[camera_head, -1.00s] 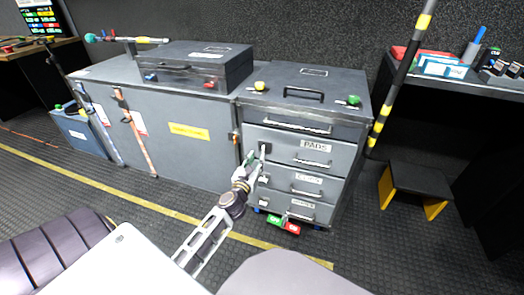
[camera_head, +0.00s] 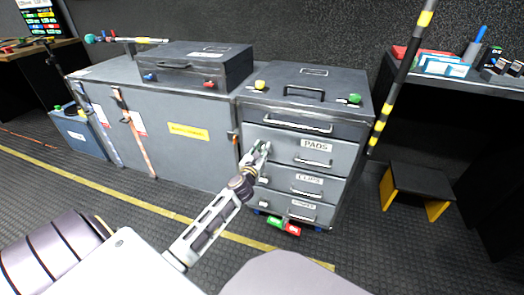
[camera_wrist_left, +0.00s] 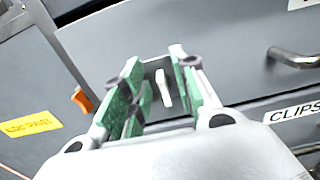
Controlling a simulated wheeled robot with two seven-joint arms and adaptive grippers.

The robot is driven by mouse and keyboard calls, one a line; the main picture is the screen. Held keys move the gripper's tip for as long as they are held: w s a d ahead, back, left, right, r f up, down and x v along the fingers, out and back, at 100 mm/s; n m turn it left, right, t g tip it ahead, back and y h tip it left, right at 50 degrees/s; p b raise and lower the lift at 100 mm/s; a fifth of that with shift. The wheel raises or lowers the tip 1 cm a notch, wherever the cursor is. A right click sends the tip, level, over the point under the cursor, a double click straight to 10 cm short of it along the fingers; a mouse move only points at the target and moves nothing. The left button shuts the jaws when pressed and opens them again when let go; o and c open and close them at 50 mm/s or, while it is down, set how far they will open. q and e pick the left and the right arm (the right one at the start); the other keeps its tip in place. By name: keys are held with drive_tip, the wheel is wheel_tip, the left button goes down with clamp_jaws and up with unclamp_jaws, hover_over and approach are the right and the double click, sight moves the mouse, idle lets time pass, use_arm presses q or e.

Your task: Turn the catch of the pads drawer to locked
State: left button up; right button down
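The pads drawer (camera_head: 285,148) is the grey drawer front with the PADS label, and it sits closed in the cabinet. Its catch (camera_wrist_left: 162,88) shows in the left wrist view as a small pale lever in front of a dark plate, nearly upright and slightly tilted. My left gripper (camera_head: 259,148) is at the left end of this drawer and hides the catch in the head view. In the left wrist view my left gripper (camera_wrist_left: 158,72) is open, its green-padded fingers on either side of the lever, with gaps visible. My right gripper is out of view.
Below are the CLIPS drawer (camera_head: 295,180) and another drawer with bar handles. A drawer handle (camera_wrist_left: 295,57) juts out right of the gripper. An orange latch (camera_wrist_left: 82,100) is at left. A black and yellow stool (camera_head: 415,188) stands right.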

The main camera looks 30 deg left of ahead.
use_arm(q)
drive_tip(key=shift+w, duration=0.15)
drive_tip(key=shift+c, duration=0.4)
clamp_jaws()
